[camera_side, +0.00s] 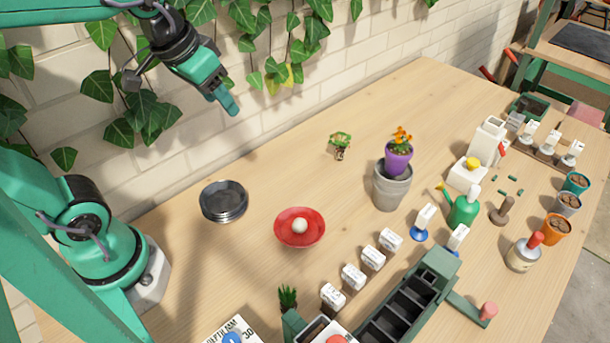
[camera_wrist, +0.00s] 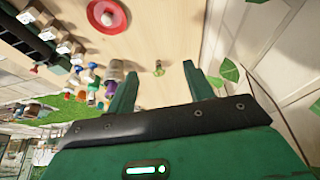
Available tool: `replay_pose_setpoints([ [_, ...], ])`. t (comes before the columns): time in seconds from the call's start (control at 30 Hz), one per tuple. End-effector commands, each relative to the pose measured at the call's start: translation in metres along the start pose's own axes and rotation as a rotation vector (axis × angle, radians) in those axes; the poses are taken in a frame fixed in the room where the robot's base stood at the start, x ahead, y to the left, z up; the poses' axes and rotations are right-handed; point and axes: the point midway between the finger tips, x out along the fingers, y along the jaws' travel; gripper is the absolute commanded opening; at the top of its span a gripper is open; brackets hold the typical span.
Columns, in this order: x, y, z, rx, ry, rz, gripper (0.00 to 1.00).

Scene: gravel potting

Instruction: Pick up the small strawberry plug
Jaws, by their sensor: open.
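A small leafy green plug (camera_side: 340,142) with a brown root ball, which looks like the strawberry plug, lies on the table toward the wall. In the wrist view the plug (camera_wrist: 158,68) shows small, beyond and between my two fingers. My gripper (camera_side: 229,104) is raised above the table near the wall, to the left of the plug and well apart from it. In the wrist view my gripper (camera_wrist: 160,76) is open, with nothing between its fingers.
A grey pot (camera_side: 391,190) holding a purple flower pot (camera_side: 398,160) stands right of the plug. A red saucer (camera_side: 285,236) with a white ball and a dark round dish (camera_side: 224,213) lie nearer. Another green tuft (camera_side: 288,297) is at the front. Wood around the plug is clear.

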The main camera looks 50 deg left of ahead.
Motion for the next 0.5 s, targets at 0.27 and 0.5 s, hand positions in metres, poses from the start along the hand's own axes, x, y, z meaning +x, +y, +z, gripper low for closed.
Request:
replay_pose_setpoints([
  [0.27,0.019,0.005,-0.050,-0.021,-0.073,0.001,0.52],
  [0.5,0.045,0.011,-0.089,-0.038,-0.132,-0.001,0.52],
])
